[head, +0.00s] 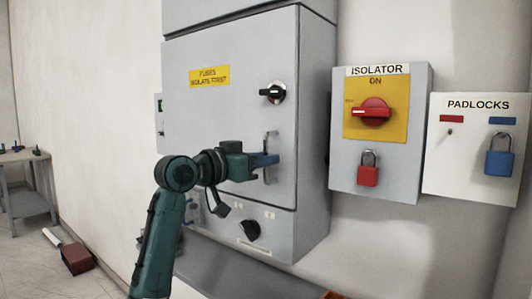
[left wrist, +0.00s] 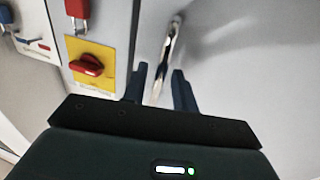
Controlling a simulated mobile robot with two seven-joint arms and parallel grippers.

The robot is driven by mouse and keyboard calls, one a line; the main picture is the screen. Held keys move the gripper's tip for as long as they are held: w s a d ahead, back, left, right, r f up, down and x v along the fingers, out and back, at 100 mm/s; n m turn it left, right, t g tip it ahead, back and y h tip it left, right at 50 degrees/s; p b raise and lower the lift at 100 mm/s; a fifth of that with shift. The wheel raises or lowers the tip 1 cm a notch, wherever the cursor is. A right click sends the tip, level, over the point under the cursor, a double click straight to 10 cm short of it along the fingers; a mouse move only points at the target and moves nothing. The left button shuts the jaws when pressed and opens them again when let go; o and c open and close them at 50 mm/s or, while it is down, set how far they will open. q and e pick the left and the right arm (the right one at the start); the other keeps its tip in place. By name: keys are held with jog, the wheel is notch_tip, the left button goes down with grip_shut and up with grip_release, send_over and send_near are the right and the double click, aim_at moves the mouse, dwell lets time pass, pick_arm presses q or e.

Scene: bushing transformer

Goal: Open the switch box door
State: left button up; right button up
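The switch box door (head: 225,125) is a grey panel with a yellow "isolate first" label, and it looks closed. Its upright metal bar handle (head: 269,145) is at the door's right side, partly hidden by my left gripper (head: 268,160). In the left wrist view the handle (left wrist: 170,48) runs down between the two dark blue fingers of my left gripper (left wrist: 160,85). The fingers stand apart on either side of it, with gaps showing, so they look open around the bar. A black rotary switch (head: 273,92) sits above the handle. My right gripper is in neither view.
Right of the box are a grey isolator (head: 345,160) with a red knob, marked ON, and a red padlock (head: 368,172), then a white padlocks board (head: 450,175) with a blue padlock (head: 499,160). A table (head: 20,157) stands far left, with a red-brown object (head: 76,258) on the floor.

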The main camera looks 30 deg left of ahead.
pick_arm(q)
jog(key=shift+w+d, duration=0.2)
jog(key=shift+w, duration=0.45)
jog(key=shift+c, duration=0.6)
grip_shut()
